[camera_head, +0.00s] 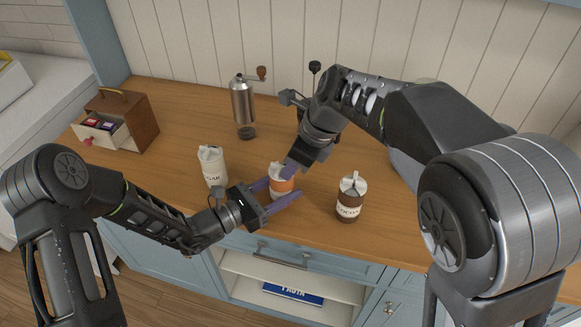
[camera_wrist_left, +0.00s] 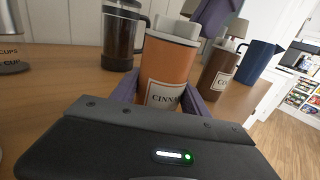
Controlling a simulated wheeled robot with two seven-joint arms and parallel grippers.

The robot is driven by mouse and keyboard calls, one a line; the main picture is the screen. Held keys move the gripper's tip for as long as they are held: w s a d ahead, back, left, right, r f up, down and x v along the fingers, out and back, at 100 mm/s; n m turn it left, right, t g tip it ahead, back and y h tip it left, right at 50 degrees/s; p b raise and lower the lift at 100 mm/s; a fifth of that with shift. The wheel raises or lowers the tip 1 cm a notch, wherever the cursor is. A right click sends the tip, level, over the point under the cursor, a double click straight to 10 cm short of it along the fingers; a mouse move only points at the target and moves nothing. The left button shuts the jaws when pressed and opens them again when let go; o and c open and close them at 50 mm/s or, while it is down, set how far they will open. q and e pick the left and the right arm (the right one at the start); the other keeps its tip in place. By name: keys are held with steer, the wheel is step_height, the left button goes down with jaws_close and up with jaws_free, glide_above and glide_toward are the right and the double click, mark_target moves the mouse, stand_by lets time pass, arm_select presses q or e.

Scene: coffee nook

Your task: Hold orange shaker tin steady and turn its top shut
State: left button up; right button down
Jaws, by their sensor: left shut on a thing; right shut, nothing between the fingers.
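The orange shaker tin (camera_head: 282,188) stands upright on the wooden counter, with a label reading "CINN" in the left wrist view (camera_wrist_left: 170,70). Its pale top (camera_wrist_left: 176,28) has a raised bar and looks seated on the body. My left gripper (camera_head: 284,193) is shut on the tin's body, one purple finger on each side. My right gripper (camera_head: 289,171) comes from above and behind, shut and empty, its fingertips close to the top. Its purple fingers show in the left wrist view (camera_wrist_left: 214,17); I cannot tell whether they touch the top.
A white sugar tin (camera_head: 212,170) stands left of the orange tin, a brown cocoa tin (camera_head: 350,206) right. A metal grinder (camera_head: 243,104) and wooden drawer box (camera_head: 137,124) stand farther back. The left wrist view shows a French press (camera_wrist_left: 121,42) and blue jug (camera_wrist_left: 259,61).

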mark_target(273, 170)
steer(key=shift+s+a+m+t, duration=0.2)
steer(key=shift+a+m+t, duration=0.1)
steer(key=shift+m, duration=0.7)
steer(key=shift+s+a+m+h, duration=0.1)
steer(key=shift+a+m+h, duration=0.2)
steer(key=shift+a+m, duration=0.55)
steer(key=shift+w+a+n, duration=0.2)
steer(key=shift+a+n, duration=0.05)
steer(key=shift+a, duration=0.45)
steer(key=shift+w+a+m+t, duration=0.4)
steer(key=shift+w+a+m, duration=0.1)
steer(key=shift+w+a, duration=0.1)
steer(key=shift+d, duration=0.15)
stand_by(0.9)
